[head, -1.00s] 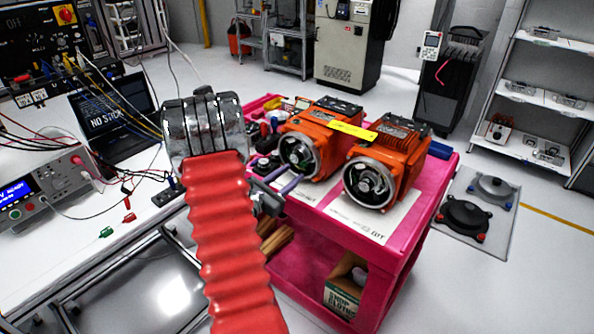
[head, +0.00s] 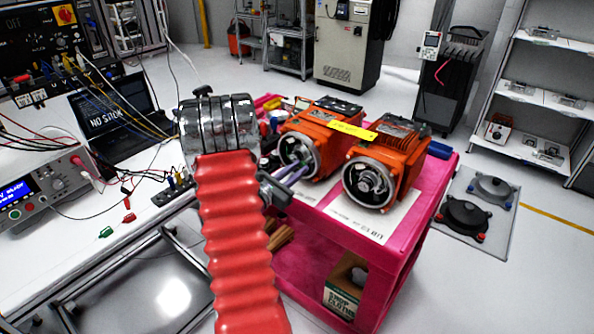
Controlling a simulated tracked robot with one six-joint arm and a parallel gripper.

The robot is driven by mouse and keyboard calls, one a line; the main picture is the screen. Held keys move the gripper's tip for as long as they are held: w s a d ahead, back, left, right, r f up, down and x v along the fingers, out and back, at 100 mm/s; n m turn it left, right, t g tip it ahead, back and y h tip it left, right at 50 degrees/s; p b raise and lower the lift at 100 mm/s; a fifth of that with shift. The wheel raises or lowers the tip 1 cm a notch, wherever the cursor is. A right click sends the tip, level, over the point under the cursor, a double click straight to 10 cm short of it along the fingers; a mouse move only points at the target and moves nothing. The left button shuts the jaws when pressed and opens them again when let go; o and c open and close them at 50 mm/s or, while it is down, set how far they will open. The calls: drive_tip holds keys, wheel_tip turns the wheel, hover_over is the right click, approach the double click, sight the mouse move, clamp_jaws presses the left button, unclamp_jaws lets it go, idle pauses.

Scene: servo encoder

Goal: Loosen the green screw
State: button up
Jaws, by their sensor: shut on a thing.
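My gripper (head: 277,188) is at the end of my red arm, in front of the left orange motor (head: 318,137). It is shut on a thin purple-grey tool (head: 293,175), probably a screwdriver. The tool slants up to the right, and its far end overlaps the lower part of the left motor's round open end (head: 297,156). I cannot tell whether it touches anything there. I cannot make out a green screw; it is too small or hidden. A second orange motor (head: 388,160) with a round open end stands to the right.
Both motors stand on a pink cart (head: 420,215) with white sheets on its top and a cardboard box (head: 346,285) below. A white bench (head: 75,220) with instruments and cables is at the left. Small items behind my arm are partly hidden.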

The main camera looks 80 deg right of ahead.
clamp_jaws()
drive_tip(key=shift+n, duration=0.4)
drive_tip(key=n, duration=1.1)
drive_tip(key=shift+n, duration=2.1)
drive_tip(key=shift+w, duration=0.1)
drive_tip(key=o, duration=0.7)
unclamp_jaws()
drive_tip(key=shift+c, duration=0.2)
